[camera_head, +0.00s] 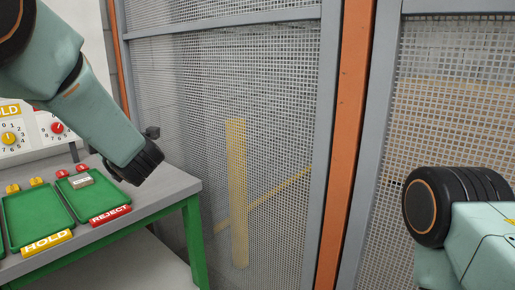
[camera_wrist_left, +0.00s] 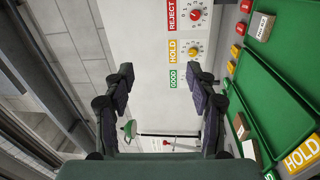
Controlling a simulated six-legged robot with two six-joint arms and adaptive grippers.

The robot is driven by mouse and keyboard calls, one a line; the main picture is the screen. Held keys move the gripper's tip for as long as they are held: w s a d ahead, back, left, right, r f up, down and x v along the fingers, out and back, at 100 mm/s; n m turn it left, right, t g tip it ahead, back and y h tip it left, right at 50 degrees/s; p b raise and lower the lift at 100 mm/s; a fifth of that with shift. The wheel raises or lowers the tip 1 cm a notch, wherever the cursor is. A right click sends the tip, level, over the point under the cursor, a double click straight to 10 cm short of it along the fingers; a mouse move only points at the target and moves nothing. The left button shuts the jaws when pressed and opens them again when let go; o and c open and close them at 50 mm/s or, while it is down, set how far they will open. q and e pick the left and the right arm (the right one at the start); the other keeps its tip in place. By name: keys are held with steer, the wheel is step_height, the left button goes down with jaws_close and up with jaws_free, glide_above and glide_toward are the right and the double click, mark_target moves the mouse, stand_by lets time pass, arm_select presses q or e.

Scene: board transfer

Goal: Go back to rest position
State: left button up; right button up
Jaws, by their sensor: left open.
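My left gripper (camera_wrist_left: 161,78) shows in the left wrist view with its two dark-padded fingers wide apart and nothing between them. It faces the white panel (camera_wrist_left: 150,50) with dials. In the head view my left arm reaches in from the upper left over the table, and its fingers cannot be made out. My right arm shows at the lower right edge, but its gripper is out of view. A small labelled block (camera_head: 82,181) lies in the REJECT tray (camera_head: 103,203). It also shows in the wrist view (camera_wrist_left: 262,25).
The HOLD tray (camera_head: 35,215) looks empty. Another small labelled block (camera_wrist_left: 246,150) lies at the wrist view's lower right. The grey table (camera_head: 178,195) has green legs. Behind it stands a mesh fence (camera_head: 225,75) with an orange post (camera_head: 345,130).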

arm_select(q)
steer(key=s+d+f+m+t+h, duration=0.1)
steer(key=d+f+m+h, duration=0.25)
steer(key=f+m, duration=0.4)
steer(key=s+d+f+m+h, duration=0.1)
steer(key=d+f+m+h, duration=0.25)
steer(key=f+m, duration=0.45)
steer(key=s+d+f+m+g+h+b, duration=0.1)
steer(key=s+f+m+g+h, duration=0.3)
steer(key=f, duration=0.6)
steer(key=s+d+f+m+b, duration=0.2)
steer(key=s+f, duration=0.4)
steer(key=f, duration=0.3)
steer(key=s+d+f+m+g+h+b, duration=0.1)
steer(key=s+f+g, duration=0.2)
steer(key=s+f, duration=0.4)
steer(key=s+d+f+m+g+h+b, duration=0.1)
steer(key=s+f, duration=0.7)
steer(key=s, duration=0.8)
steer(key=s+d+f+m+g+h+b, duration=0.1)
steer(key=s+f+m+g, duration=0.2)
steer(key=s, duration=0.8)
step_height(320, 180, down, 5)
steer(key=shift+s+d+r+g+b, duration=0.2)
steer(key=shift+d+g+b, duration=0.2)
steer(key=shift+g, duration=0.8)
arm_select(e)
step_height(320, 180, down, 7)
steer(key=shift+s+d+r, duration=0.15)
steer(key=shift+s, duration=0.2)
